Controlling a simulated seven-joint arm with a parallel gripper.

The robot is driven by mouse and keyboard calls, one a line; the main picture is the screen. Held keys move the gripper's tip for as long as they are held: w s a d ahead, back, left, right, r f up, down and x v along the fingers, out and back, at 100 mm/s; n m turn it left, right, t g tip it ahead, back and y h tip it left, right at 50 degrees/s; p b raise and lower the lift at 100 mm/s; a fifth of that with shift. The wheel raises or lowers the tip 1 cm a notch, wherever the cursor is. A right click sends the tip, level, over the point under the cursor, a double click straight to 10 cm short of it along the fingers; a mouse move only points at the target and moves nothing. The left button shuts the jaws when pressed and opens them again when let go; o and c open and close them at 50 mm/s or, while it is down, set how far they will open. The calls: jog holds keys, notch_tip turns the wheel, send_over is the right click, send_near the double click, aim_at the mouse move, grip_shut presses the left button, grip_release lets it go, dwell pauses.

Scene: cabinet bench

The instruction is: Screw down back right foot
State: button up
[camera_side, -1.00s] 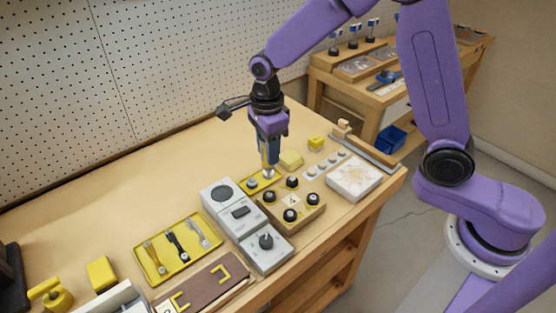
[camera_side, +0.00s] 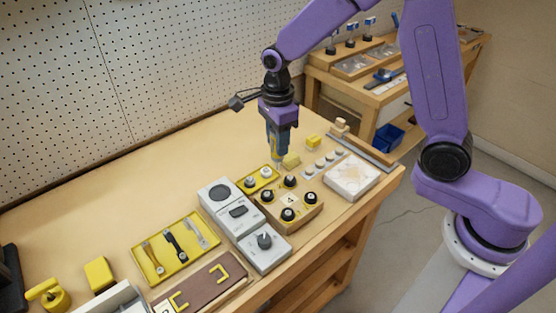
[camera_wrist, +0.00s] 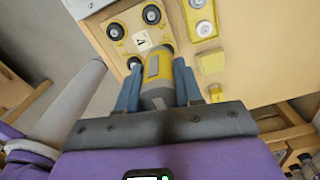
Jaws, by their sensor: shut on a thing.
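My gripper (camera_side: 277,148) is shut on a yellow and grey driver tool (camera_wrist: 158,78), which points down. It hangs just behind a wooden block (camera_side: 298,215) with a white label. Black round feet stand at the block's corners. The rearmost foot (camera_side: 290,181) in the side view is close to the tool's lower end, but I cannot tell whether they touch. In the wrist view the block (camera_wrist: 112,14) lies ahead, with one foot (camera_wrist: 135,62) just left of the tool. The tool's tip is not clearly visible.
A yellow tray (camera_side: 258,179) with two round parts sits left of the tool. The table's left rear is clear.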

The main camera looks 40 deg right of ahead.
jog(key=d+f, duration=0.4)
jog(key=shift+d+f, duration=0.15)
jog(key=shift+f, duration=0.25)
jog(key=shift+s+f, duration=0.1)
jog(key=shift+f, duration=0.55)
dwell(3.1)
dwell(0.4)
jog(key=shift+r, duration=3)
jog(key=shift+d, duration=0.1)
